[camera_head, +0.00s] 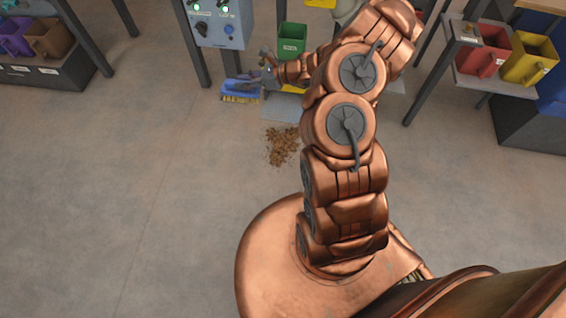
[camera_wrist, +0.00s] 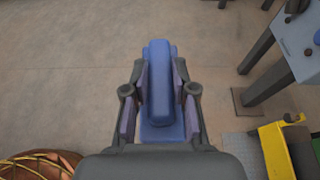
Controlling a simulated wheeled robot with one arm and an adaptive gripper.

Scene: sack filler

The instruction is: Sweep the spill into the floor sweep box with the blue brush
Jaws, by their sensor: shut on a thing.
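The blue brush (camera_head: 240,88) with yellow bristles is just left of my gripper (camera_head: 268,72) in the head view. In the wrist view my gripper (camera_wrist: 160,80) is shut on the brush's blue handle (camera_wrist: 160,95), with a finger on each side. The spill (camera_head: 282,145) is a loose brown patch on the floor, below and right of the brush. A low grey plate (camera_head: 284,108) lies just above the spill and looks like part of the floor sweep box; my arm partly hides that area. I cannot make out the spill in the wrist view.
A green bin (camera_head: 292,40) stands behind my gripper, near a control box (camera_head: 222,22) on a stand. Red (camera_head: 484,55) and yellow (camera_head: 530,58) bins sit on a bench at right. A yellow frame (camera_wrist: 276,150) is right of my gripper. Floor at left is clear.

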